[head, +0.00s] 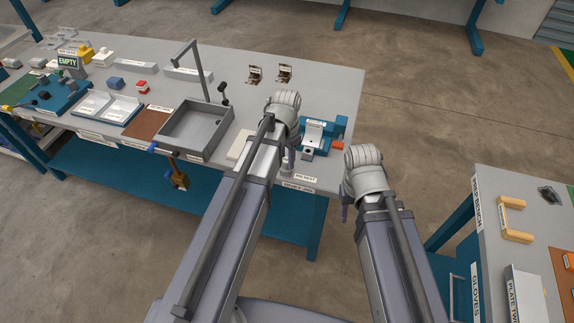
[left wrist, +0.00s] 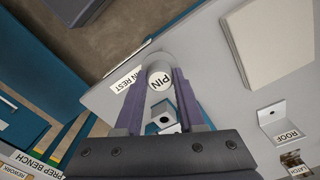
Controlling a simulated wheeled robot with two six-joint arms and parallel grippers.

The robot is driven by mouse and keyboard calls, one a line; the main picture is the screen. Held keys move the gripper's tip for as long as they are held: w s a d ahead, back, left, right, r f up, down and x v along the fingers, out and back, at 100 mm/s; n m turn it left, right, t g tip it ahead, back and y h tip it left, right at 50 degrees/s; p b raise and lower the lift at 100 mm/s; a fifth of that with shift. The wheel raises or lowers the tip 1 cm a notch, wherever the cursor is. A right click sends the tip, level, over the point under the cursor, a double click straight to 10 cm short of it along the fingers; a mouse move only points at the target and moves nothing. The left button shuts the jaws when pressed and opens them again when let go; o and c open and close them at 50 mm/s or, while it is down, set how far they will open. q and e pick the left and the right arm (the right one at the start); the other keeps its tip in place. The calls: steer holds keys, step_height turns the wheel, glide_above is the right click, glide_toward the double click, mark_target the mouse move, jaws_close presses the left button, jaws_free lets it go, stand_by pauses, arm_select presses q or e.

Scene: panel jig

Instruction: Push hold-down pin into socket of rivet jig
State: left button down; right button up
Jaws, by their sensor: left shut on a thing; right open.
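My left gripper (head: 288,165) is over the near right part of the bench, left of the blue rivet jig (head: 344,128). In the left wrist view its purple fingers (left wrist: 160,95) are shut on a pale round-ended pin (left wrist: 158,79) marked PIN. The pin's lower end and its contact with the bench cannot be made out. The PIN REST label (left wrist: 122,84) is beside the pin. A small grey block with a dark hole (head: 307,154) is at the jig's near side; a similar block (left wrist: 165,118) shows between the fingers. My right gripper (head: 345,206) is open and empty, off the bench's right end.
A grey tray (head: 193,133) with an upright post stands left of the jig. A pale flat block (head: 240,145) lies between tray and left arm. Two small latch parts (head: 285,73) lie at the back. A second bench (head: 490,215) stands right across a floor gap.

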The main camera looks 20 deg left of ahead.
mark_target(286, 160)
arm_select(q)
steer(key=shift+r+p, duration=0.7)
steer(key=shift+p, duration=0.05)
arm_select(e)
steer(key=shift+r, duration=0.75)
arm_select(q)
steer(key=shift+r+p, duration=1.65)
steer(key=shift+r, duration=0.05)
arm_select(e)
steer(key=shift+r, duration=1.65)
